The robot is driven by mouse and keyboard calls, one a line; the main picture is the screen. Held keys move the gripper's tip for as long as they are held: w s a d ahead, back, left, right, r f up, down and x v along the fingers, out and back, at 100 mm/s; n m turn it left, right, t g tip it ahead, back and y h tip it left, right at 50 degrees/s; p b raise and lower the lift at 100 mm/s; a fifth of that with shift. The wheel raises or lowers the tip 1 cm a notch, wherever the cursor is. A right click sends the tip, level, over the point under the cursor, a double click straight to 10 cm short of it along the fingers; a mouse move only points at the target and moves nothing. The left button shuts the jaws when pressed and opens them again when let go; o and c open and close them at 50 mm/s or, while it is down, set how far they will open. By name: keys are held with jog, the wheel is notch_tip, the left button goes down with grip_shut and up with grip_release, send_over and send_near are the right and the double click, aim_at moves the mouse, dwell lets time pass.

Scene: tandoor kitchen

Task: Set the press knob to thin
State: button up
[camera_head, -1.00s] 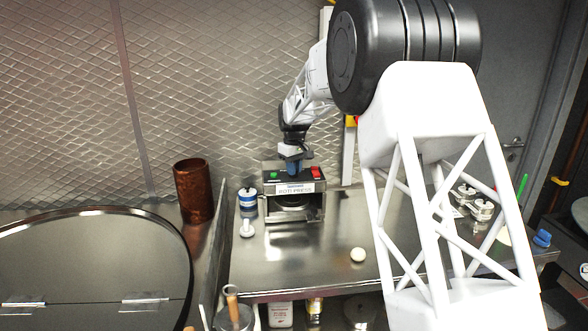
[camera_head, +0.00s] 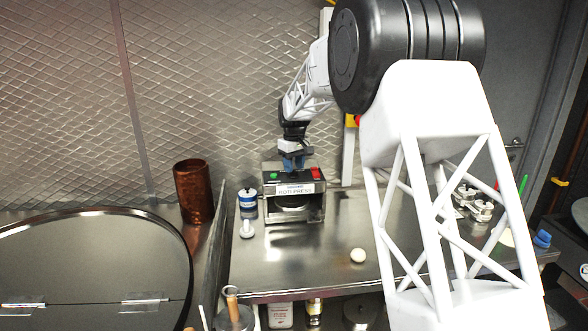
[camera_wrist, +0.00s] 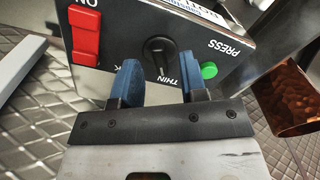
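The roti press (camera_head: 296,190) stands on the steel counter, with a green button and a red switch on top. In the wrist view its panel (camera_wrist: 222,72) fills the upper middle. The black knob (camera_wrist: 160,50) sits on that panel, between the THIN lettering and lettering ending in K, mostly covered. My gripper (camera_wrist: 160,68) has its two blue fingers apart, with the knob just beyond the gap between their tips. Nothing is held. In the head view my gripper (camera_head: 292,163) is right above the press top. I cannot tell the knob's exact setting.
The red ON switch (camera_wrist: 86,32) is beside the left finger and the green PRESS button (camera_wrist: 209,70) beside the right one. A blue-white canister (camera_head: 248,201) and a copper cup (camera_head: 194,192) stand left of the press. A dough ball (camera_head: 358,255) lies on open counter.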

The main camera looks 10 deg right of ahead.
aim_at(295, 171)
jog(key=shift+r, duration=3.15)
jog(key=shift+s+d+r, duration=0.1)
jog(key=shift+s+r, duration=0.15)
jog(key=shift+s, duration=0.2)
jog(key=s+d+r+m+t, duration=0.1)
jog(key=s+d+r+m, duration=0.15)
jog(key=s, duration=1.15)
jog(key=s+d+r+m, duration=0.1)
jog(key=s+d+r, duration=0.15)
jog(key=s, duration=1.15)
jog(key=s+f+m, duration=0.1)
jog(key=s+f, duration=0.2)
jog(key=s, duration=0.7)
jog(key=s+f+m+t, duration=0.1)
jog(key=s+f, duration=0.2)
jog(key=s, duration=0.8)
jog(key=s+d+f+m, duration=0.1)
jog(key=s+f, duration=0.2)
jog(key=s, duration=0.8)
jog(key=shift+f+t, duration=0.25)
jog(key=shift+t, duration=0.05)
jog(key=shift+w, duration=0.1)
